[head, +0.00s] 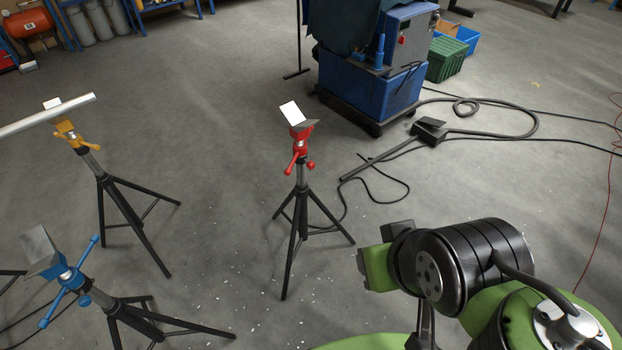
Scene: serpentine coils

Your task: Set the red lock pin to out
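A pipe stand with a red head (301,131) stands upright on black tripod legs near the middle of the head view. On its red collar are a red handle (292,162) at the left and a small red knob (311,165) at the right, which looks like the lock pin. Whether the pin is in or out is too small to tell. My arm is at the lower right. What looks like my gripper (376,258) is at its left end, right of the red stand and apart from it. Its fingers do not show clearly.
A yellow-headed stand (68,131) at left bears a pale pipe (45,115). A blue-headed stand (68,275) is at lower left. A blue machine (372,92) stands behind. Cables and a foot pedal (429,130) lie right of the red stand. Floor between stands is open.

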